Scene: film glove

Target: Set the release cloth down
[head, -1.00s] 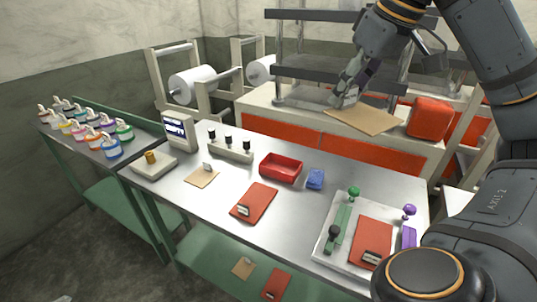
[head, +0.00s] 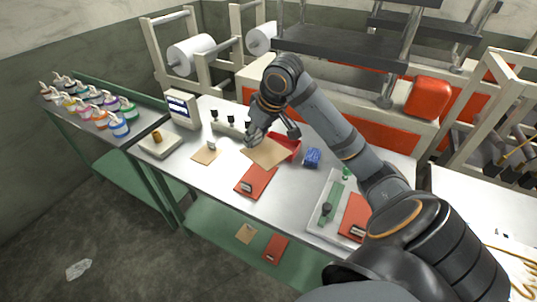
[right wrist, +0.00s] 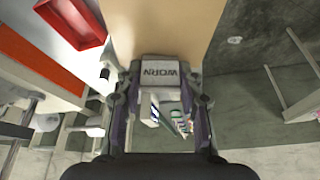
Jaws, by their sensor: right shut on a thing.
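The release cloth, a tan sheet (head: 268,153), hangs from my right gripper (head: 253,137) above the steel table, in front of the red tray. In the right wrist view the tan sheet (right wrist: 165,25) stretches away from the jaws. My right gripper (right wrist: 160,80) is shut on the grey labelled block at the sheet's near edge. A smaller tan sheet with a pale tag (head: 206,155) lies on the table left of the held one. My left gripper is not in view.
The red tray (head: 290,143), partly hidden, and a blue cloth (head: 312,158) are close by. A red sheet (head: 257,182) lies just in front. A row of black knobs (head: 231,122) stands behind left, near a display box (head: 182,108). Bare table shows at front left.

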